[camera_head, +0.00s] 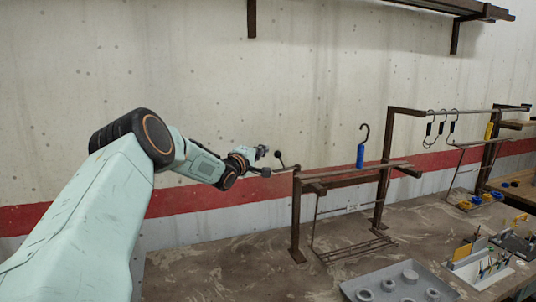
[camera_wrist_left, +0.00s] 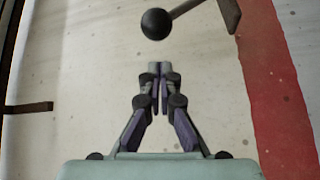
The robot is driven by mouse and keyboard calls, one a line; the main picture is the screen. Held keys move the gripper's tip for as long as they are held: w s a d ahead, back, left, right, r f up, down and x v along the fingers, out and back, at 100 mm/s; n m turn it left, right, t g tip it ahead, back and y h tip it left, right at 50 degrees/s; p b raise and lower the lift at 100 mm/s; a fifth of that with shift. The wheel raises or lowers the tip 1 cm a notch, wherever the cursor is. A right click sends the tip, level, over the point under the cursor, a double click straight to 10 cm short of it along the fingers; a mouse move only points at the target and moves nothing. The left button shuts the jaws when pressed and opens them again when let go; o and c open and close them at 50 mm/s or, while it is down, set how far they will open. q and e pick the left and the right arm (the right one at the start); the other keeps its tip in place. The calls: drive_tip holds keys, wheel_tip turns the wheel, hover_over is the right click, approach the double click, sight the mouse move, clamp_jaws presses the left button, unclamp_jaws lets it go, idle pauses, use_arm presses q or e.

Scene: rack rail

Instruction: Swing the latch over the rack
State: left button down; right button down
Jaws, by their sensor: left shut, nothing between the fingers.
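The rack (camera_head: 340,175) is a dark metal rail on posts, standing on the bench in the head view. At its left end is the latch, a thin dark arm with a round black ball knob (camera_head: 278,154). In the left wrist view the ball knob (camera_wrist_left: 156,24) shows at the top, with its arm running to the upper right. My left gripper (camera_head: 263,151) is just left of the knob in the head view. In the wrist view its fingertips (camera_wrist_left: 160,66) are together, empty, and a gap separates them from the knob. My right gripper is not in view.
More hooks (camera_head: 441,125) hang on a higher rail to the right. A grey tray with round fittings (camera_head: 398,284) lies on the bench (camera_head: 225,265). The concrete wall (camera_head: 250,80) is close behind; the bench's left part is clear.

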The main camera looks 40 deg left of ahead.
use_arm(q)
drive_tip(key=d, duration=0.3)
drive_tip(key=shift+s+f+p, duration=0.15)
drive_tip(key=shift+s+p, duration=0.1)
drive_tip(key=shift+p, duration=0.15)
drive_tip(key=shift+w+a+f, duration=0.1)
drive_tip(key=shift+a, duration=0.05)
drive_tip(key=shift+s+d+n+y, duration=0.25)
drive_tip(key=shift+d+n+y, duration=0.15)
drive_tip(key=shift+y, duration=0.1)
drive_tip(key=shift+d+y+b, duration=0.1)
drive_tip(key=shift+y+b, duration=0.2)
